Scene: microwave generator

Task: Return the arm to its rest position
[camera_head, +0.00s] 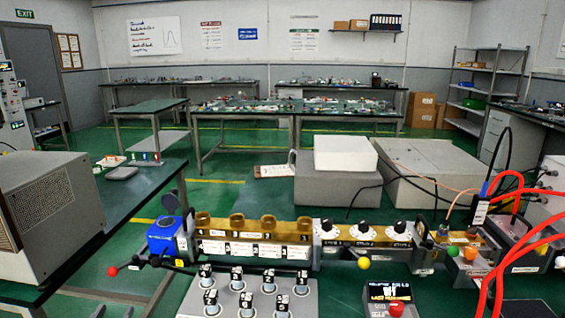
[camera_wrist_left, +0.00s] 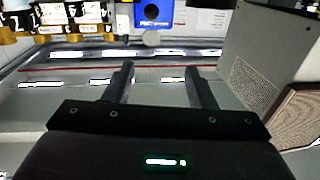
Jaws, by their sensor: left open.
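In the left wrist view my left gripper (camera_wrist_left: 160,80) shows two dark, parallel fingers set well apart. It is open and nothing is between the fingers. Beyond the fingertips is the blue box (camera_wrist_left: 165,15), with the brass waveguide parts at the upper left and the grey cabinet (camera_wrist_left: 262,60) at the right. The fingertips look clear of all of these. In the head view I cannot clearly make out the left gripper. My right gripper does not show in either view.
In the head view the blue box (camera_head: 165,238) joins a brass waveguide row (camera_head: 255,238). A vented cabinet (camera_head: 50,205) stands left. Switch panel (camera_head: 245,298) and small display (camera_head: 388,293) are in front. Red cables (camera_head: 510,235) loop at right. Green floor lies behind.

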